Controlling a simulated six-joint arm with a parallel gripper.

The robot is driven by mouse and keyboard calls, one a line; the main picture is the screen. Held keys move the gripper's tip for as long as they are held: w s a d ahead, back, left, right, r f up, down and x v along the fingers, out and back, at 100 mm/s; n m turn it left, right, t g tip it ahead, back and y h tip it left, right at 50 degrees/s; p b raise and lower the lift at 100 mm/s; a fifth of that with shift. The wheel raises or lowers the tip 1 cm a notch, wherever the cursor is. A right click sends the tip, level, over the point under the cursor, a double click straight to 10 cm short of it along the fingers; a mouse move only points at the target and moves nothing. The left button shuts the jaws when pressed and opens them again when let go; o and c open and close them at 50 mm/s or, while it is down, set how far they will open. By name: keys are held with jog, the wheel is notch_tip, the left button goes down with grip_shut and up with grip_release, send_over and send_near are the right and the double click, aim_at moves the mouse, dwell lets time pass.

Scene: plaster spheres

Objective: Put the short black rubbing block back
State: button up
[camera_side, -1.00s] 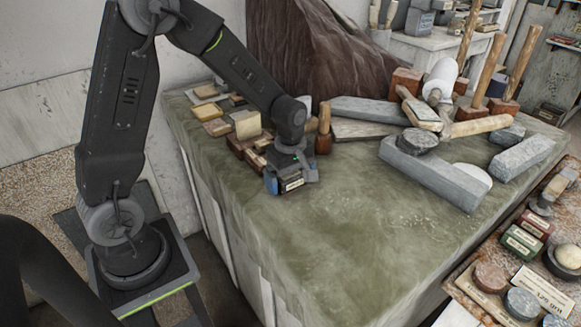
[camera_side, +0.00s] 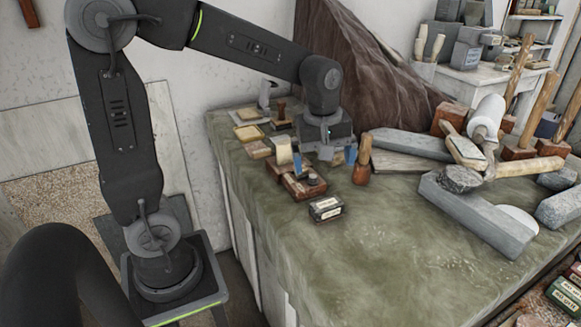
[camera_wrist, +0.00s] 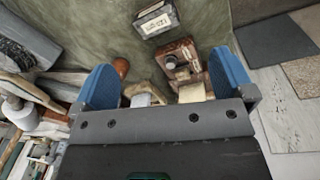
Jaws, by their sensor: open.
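The short black rubbing block (camera_side: 325,208) has a pale label and lies flat on the green-grey worktop (camera_side: 350,260), in front of brown blocks and apart from my gripper. In the wrist view the block (camera_wrist: 156,18) is at the top, beyond my fingertips, with its label showing. My gripper (camera_side: 337,155) is raised behind the block, near the rock. In the wrist view its two blue fingers stand wide apart, and my gripper (camera_wrist: 165,78) is open with nothing held between them.
Long grey stones (camera_side: 475,215) and mallets crowd the right. The worktop's front is clear.

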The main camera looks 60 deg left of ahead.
jog(key=s+d+r+m+t, duration=0.2)
jog(key=s+m, duration=0.5)
jog(key=s+d+r+m+t, duration=0.1)
jog(key=s+d+m+t, duration=0.1)
jog(key=s+m, duration=0.4)
jog(key=shift+s+d+r+m, duration=0.35)
jog(key=shift+r+m, duration=0.05)
jog(key=shift+m, duration=0.3)
